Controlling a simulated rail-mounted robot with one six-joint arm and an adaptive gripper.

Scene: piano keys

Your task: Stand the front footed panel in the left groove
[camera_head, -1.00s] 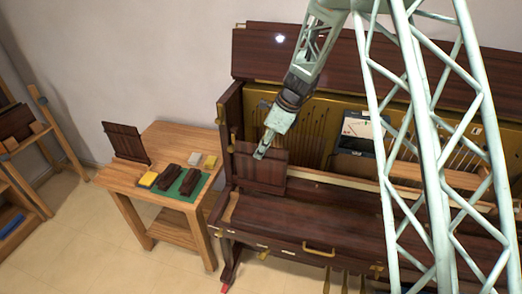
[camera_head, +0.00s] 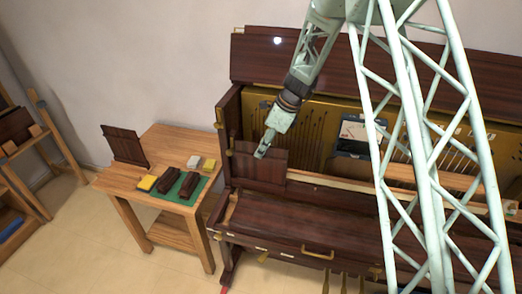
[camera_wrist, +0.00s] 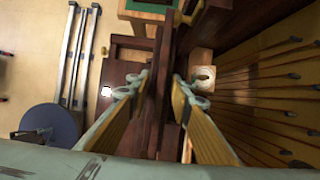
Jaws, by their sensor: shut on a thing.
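A dark brown wooden panel (camera_head: 262,168) stands upright at the left end of the open piano, behind the key cover. My gripper (camera_head: 263,150) is shut on this panel near its top edge. In the wrist view the panel (camera_wrist: 158,100) shows edge-on between my fingers (camera_wrist: 163,84). Its bottom edge, any feet and the groove under it are hidden, so I cannot tell whether it is seated. A second dark panel (camera_head: 126,147) stands upright at the back left of the wooden side table.
The side table (camera_head: 130,180) also bears a green mat (camera_head: 172,194) with two dark blocks, plus yellow and white pieces. The piano's left side wall (camera_head: 232,115) is close to the held panel. Strings and hammers fill the open case to the right.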

